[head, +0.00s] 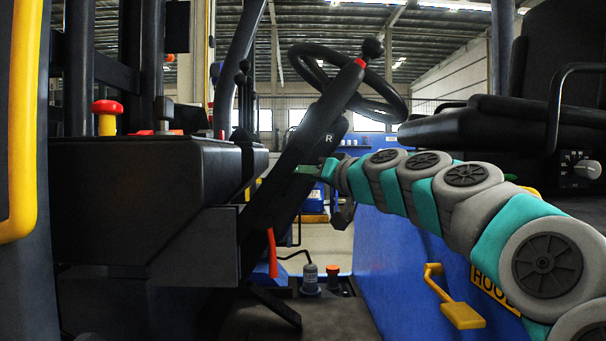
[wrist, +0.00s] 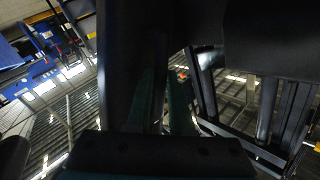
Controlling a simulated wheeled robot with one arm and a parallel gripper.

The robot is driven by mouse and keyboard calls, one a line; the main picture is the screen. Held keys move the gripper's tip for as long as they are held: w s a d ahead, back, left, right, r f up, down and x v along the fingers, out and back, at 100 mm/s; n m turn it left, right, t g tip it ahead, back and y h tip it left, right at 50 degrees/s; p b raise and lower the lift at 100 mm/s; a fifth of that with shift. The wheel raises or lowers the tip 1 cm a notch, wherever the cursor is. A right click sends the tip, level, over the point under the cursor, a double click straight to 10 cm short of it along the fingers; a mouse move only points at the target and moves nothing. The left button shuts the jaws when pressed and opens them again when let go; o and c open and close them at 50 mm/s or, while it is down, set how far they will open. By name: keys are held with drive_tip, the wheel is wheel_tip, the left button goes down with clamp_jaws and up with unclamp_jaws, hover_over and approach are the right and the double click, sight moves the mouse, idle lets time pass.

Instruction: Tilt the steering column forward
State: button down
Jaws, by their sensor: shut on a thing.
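The steering column (head: 285,170) is a long dark column that leans up and to the right in the head view. The black steering wheel (head: 345,107) with a knob is at its top, tilted. My gripper (head: 308,170) reaches in from the right and is shut on the column partway up, below the wheel. In the wrist view my gripper (wrist: 163,105) shows greenish fingers against the dark column (wrist: 130,45), which fills the upper middle. The picture is dark there, and the exact contact of the fingertips is hidden.
A red-orange lever (head: 271,250) hangs low beside the column. A black console (head: 150,195) with a red knob (head: 107,107) stands left. The black seat (head: 500,115) is right, above a blue body panel (head: 390,265) with a yellow pedal-like part (head: 462,314). Open floor shows behind the column.

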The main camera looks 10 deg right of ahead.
idle(0.6)
drive_tip(key=w+a+r+n+p, duration=0.1)
drive_tip(key=a+r+p, duration=0.1)
drive_tip(key=a, duration=0.3)
drive_tip(key=shift+r+g+h+p, duration=0.3)
drive_tip(key=shift+r, duration=0.15)
drive_tip(key=shift+a, duration=0.1)
drive_tip(key=c, duration=0.8)
unclamp_jaws()
drive_tip(key=v, duration=0.7)
drive_tip(key=shift+s+d+b, duration=0.2)
drive_tip(key=shift+s+b, duration=0.15)
drive_tip(key=shift+b, duration=0.1)
